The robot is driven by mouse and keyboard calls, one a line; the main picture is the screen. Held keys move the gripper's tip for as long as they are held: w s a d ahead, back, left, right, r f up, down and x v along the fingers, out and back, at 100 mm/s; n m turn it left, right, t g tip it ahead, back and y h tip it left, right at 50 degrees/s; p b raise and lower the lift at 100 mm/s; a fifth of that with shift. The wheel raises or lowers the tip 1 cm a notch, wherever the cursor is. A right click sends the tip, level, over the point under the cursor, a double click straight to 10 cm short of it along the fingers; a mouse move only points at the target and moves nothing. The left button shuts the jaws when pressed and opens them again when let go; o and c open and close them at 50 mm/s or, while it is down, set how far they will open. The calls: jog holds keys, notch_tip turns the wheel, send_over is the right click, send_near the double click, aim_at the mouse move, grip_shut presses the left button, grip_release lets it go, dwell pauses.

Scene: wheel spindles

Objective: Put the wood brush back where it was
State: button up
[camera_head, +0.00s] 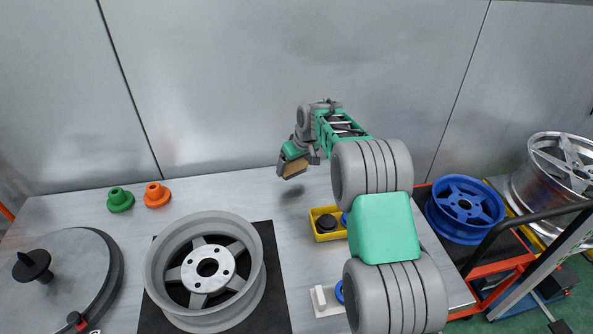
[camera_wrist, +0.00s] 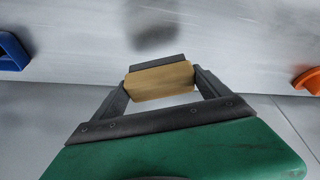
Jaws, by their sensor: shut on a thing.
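The wood brush (camera_wrist: 161,82) is a small tan wooden block with a dark strip along one side. It also shows in the head view (camera_head: 294,168), held at the end of my arm. My gripper (camera_wrist: 163,88) is shut on the brush, one finger at each end of the block. The brush is above the grey table (camera_head: 240,195) near its back edge, and a shadow lies on the table below it.
A grey wheel rim (camera_head: 160,277) stands on a black mat at the front. A green cone (camera_head: 120,199) and an orange cone (camera_head: 157,195) are at the back left. A yellow tray (camera_head: 324,237) with a dark round piece sits right of the mat. A cart holds a blue wheel (camera_head: 465,205).

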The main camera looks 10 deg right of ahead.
aim_at(296, 172)
jog(key=shift+w+d+f, duration=0.15)
jog(key=shift+d+f, duration=0.05)
jog(key=shift+f, duration=0.1)
notch_tip(296, 172, down, 2)
jog(key=shift+d+f+p, duration=0.1)
jog(key=shift+f+p, duration=0.15)
jog(key=shift+p, duration=0.3)
jog(key=shift+f, duration=0.55)
jog(key=o, duration=1.1)
jog(key=shift+o, duration=0.2)
jog(key=shift+r, duration=0.1)
